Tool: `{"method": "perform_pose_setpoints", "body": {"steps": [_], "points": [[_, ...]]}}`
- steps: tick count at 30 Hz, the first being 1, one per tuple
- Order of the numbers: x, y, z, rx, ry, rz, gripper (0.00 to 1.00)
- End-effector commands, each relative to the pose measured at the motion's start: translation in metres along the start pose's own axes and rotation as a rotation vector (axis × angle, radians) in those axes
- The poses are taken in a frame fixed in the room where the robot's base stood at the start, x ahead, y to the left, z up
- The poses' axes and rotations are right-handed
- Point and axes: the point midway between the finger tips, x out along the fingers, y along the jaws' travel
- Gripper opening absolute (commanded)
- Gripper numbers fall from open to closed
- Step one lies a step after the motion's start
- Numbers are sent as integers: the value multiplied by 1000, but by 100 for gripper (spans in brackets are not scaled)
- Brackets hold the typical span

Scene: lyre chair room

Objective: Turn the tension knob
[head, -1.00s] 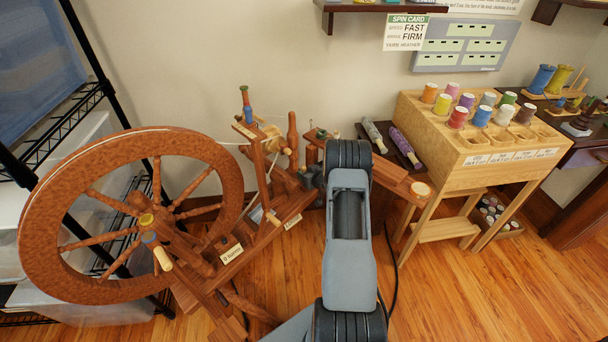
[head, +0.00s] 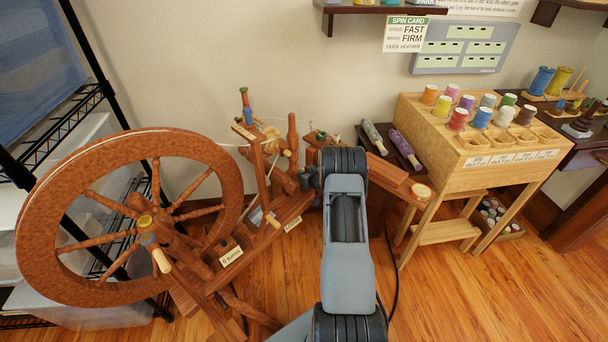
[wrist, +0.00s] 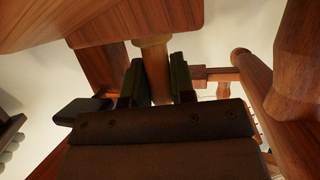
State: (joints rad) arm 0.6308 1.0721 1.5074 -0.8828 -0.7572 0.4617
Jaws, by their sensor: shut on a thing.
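The spinning wheel's large brown wheel (head: 32,205) and its wooden base stand at the left in the head view. In the wrist view, a pale tan wooden peg, apparently the tension knob (wrist: 155,65), stands between the two dark fingers of my gripper (wrist: 157,84). The fingers are shut on it, one on each side. Its upper end meets a brown wooden board and its lower end is hidden by my gripper. In the head view my arm hides the knob and fingers.
A spin card (head: 404,34) on the wall reads speed FAST and FIRM. A wooden spool stand (head: 500,160) with several coloured spools is at the right. Turned posts (wrist: 298,60) of the spinning wheel stand close right of my gripper. Open floor lies at the lower right.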

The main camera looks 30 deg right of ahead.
Motion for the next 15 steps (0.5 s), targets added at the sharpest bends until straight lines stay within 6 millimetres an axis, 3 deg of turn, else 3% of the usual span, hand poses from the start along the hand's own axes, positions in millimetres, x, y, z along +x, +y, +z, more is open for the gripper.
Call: {"method": "perform_pose_setpoints", "body": {"steps": [4,15], "points": [[0,0,0,0,0,0,0],[3,-1,2,67,4,163,0]]}}
